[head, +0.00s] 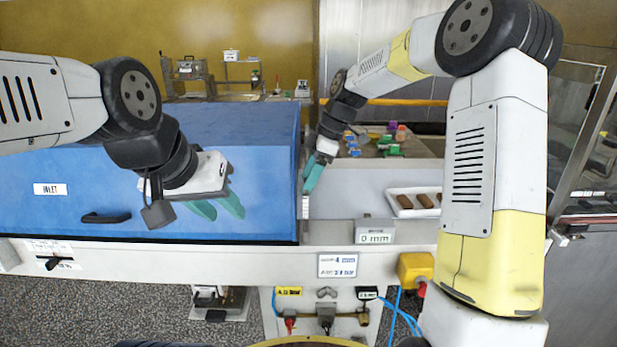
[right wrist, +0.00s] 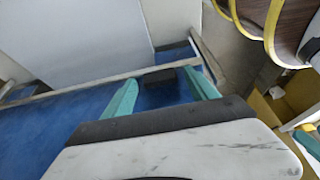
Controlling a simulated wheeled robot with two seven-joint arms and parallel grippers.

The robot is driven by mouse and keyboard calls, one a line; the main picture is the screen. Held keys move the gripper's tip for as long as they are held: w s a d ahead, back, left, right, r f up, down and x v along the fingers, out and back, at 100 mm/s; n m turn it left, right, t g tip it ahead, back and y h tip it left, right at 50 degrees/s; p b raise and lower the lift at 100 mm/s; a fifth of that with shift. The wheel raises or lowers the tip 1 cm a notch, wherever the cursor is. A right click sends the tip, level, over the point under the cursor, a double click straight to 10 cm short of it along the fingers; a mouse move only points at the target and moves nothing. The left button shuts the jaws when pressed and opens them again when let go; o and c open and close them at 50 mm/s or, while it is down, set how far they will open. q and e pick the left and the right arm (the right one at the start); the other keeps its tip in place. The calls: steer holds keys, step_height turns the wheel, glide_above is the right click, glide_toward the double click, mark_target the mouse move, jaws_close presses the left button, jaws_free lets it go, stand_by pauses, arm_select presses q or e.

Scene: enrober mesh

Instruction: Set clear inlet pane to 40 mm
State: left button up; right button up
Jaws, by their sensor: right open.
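The blue enclosure (head: 130,200) carries an INLET label. At its right end a thin upright edge (head: 304,190) stands where the inlet opening is; I cannot clearly make out the clear pane itself. A small display (head: 374,238) below and right of it reads what looks like 0 mm. My right gripper (head: 312,176) is at this edge. In the right wrist view its two teal fingers (right wrist: 162,92) are apart, with a small black block (right wrist: 160,77) showing between and beyond them; contact cannot be told. My left gripper (head: 218,208) is open and empty in front of the blue enclosure.
A white tray (head: 392,201) with brown bars lies on the pale surface right of the enclosure. A yellow box (head: 415,268) and a label plate (head: 337,265) are on the front rail. A side table (head: 385,146) with small coloured items stands behind.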

steer(key=shift+f, duration=0.1)
jaws_close()
stand_by(0.3)
steer(key=shift+r, duration=1.4)
jaws_free()
